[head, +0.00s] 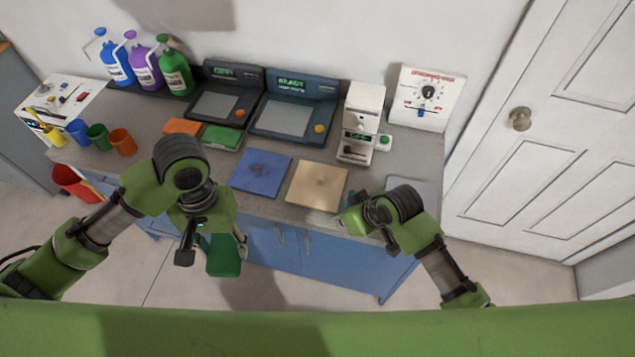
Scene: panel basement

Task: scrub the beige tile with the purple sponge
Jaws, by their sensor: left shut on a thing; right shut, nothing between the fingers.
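The beige tile (317,187) lies flat near the counter's front edge, with a faint smudge at its middle. My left gripper (212,252) is shut on a dark green block (224,256), which looks like a sponge, and holds it in front of the counter, left of and nearer than the beige tile. My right gripper (352,222) is shut and empty, just right of the beige tile near the counter edge. I see no purple sponge; a purple one may be hidden.
A blue tile (261,173) with a dark smudge lies left of the beige tile. Orange (182,126) and green (222,137) flat pieces lie further back. Two consoles (293,106), a white machine (360,124), bottles (145,70) and cups (96,136) line the counter.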

